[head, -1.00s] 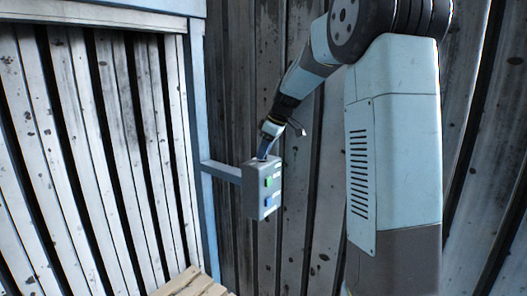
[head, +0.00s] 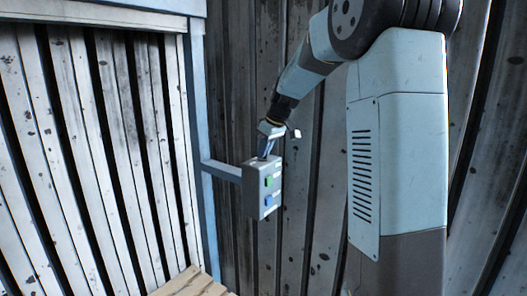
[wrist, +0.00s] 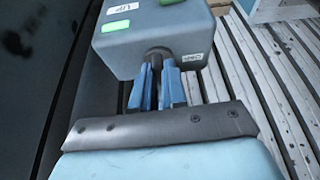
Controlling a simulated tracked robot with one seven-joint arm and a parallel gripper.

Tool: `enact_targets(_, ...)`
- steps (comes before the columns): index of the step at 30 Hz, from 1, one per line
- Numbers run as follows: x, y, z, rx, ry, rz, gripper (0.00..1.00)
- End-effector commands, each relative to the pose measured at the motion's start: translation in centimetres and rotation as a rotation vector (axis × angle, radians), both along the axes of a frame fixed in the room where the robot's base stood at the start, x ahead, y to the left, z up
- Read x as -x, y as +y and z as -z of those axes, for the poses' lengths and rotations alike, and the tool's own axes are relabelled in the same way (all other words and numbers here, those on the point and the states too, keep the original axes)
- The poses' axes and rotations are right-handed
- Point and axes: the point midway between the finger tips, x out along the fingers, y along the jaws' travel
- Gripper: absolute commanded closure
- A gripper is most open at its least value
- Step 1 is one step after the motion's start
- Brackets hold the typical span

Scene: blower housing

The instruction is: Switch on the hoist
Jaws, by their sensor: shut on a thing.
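The box (wrist: 150,38) fills the upper part of the wrist view, where the green button (wrist: 116,26) and small white labels show. A dark round switch knob (wrist: 158,53) stands out of the box face toward me. My gripper (wrist: 156,78) is shut on this knob, with its blue fingers on either side of it. In the head view my gripper (head: 267,148) meets the top of the box. The fingers partly hide the knob.
A blue-grey bracket arm (head: 222,171) joins the box to a light blue post (head: 202,130). Slatted pale panels (head: 95,150) stand at left, and a dark ribbed wall (head: 300,220) stands close behind. Wooden boards (head: 187,283) lie low at the front.

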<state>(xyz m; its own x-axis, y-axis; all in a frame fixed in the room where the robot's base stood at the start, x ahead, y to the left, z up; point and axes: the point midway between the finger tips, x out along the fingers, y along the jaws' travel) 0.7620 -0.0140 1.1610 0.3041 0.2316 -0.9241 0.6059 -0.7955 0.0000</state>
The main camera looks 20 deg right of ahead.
Motion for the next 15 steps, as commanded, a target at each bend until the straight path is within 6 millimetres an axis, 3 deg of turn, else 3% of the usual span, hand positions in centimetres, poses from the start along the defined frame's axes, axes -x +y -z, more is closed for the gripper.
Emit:
enact_targets(13,0.07,0.08,0.04,-0.001,0.002,0.039,1.00)
enact_targets(14,0.07,0.08,0.04,-0.001,0.002,0.039,0.84)
enact_targets(15,0.07,0.08,0.04,-0.001,0.002,0.038,0.81)
